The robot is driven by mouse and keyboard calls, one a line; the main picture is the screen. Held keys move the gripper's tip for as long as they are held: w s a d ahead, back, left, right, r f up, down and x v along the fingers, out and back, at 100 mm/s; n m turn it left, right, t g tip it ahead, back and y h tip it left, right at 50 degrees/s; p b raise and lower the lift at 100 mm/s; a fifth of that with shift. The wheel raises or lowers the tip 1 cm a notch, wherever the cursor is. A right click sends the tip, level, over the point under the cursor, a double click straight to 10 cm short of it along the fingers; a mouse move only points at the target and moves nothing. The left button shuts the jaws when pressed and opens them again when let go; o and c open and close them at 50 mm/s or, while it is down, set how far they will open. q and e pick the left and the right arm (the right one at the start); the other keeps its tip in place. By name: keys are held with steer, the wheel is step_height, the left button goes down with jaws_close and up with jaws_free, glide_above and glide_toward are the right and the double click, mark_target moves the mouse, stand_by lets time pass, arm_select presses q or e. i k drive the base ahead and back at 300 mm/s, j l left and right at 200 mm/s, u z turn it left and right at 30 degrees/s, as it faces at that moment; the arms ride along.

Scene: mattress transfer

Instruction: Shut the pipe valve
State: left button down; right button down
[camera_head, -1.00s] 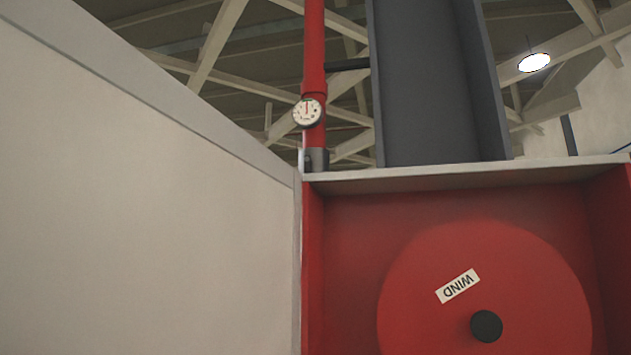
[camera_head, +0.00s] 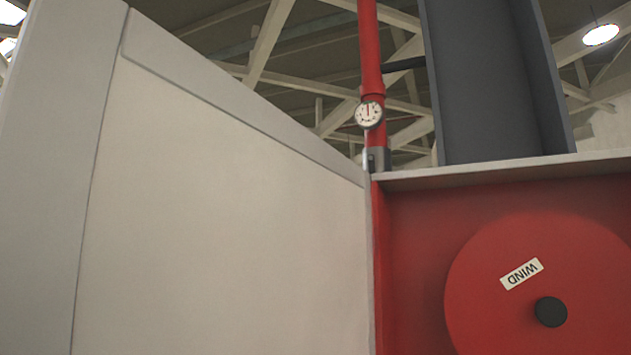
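A red vertical pipe (camera_head: 370,45) with a round white pressure gauge (camera_head: 368,114) rises behind the top left corner of a red cabinet. A grey fitting (camera_head: 378,160) sits around the pipe's low end, just above the cabinet top. No valve handle can be made out. Inside the open cabinet is a red hose reel disc (camera_head: 500,290) with a dark round knob (camera_head: 550,311) and a white label (camera_head: 521,273) reading "WIND" upside down. Neither of my grippers is in view.
A large pale cabinet door or panel (camera_head: 225,200) fills the left half, its edge meeting the red cabinet (camera_head: 420,225). A dark grey column (camera_head: 495,80) stands behind the cabinet. Roof beams and a round lamp (camera_head: 600,34) are overhead.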

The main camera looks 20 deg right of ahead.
mark_target(371, 159)
steer(key=k+j+u, duration=0.1)
steer(key=j, duration=0.3)
steer(key=k+j+u, duration=0.1)
steer(key=j, duration=0.35)
steer(key=j+z, duration=0.85)
steer(key=z, duration=0.15)
steer(key=j+z, duration=0.5)
steer(key=i+j+z, duration=0.15)
steer(key=z, duration=0.3)
steer(key=i+j+z, duration=0.1)
steer(key=j+z, duration=0.4)
steer(key=i+j+z, duration=0.1)
steer(key=j+z, duration=0.15)
steer(key=z, duration=0.2)
steer(key=j+z, duration=0.7)
steer(key=z, duration=0.25)
steer(key=j+z, duration=0.4)
steer(key=j, duration=0.5)
steer(key=j+z, duration=0.4)
steer(key=j, duration=0.55)
steer(key=j+u, duration=0.35)
steer(key=i+j+u, duration=0.1)
steer(key=j+u, duration=0.3)
steer(key=u, duration=0.45)
steer(key=i+j+u, duration=0.1)
steer(key=u, duration=0.85)
steer(key=i+u, duration=0.1)
steer(key=u, duration=0.35)
steer(key=k+u, duration=0.15)
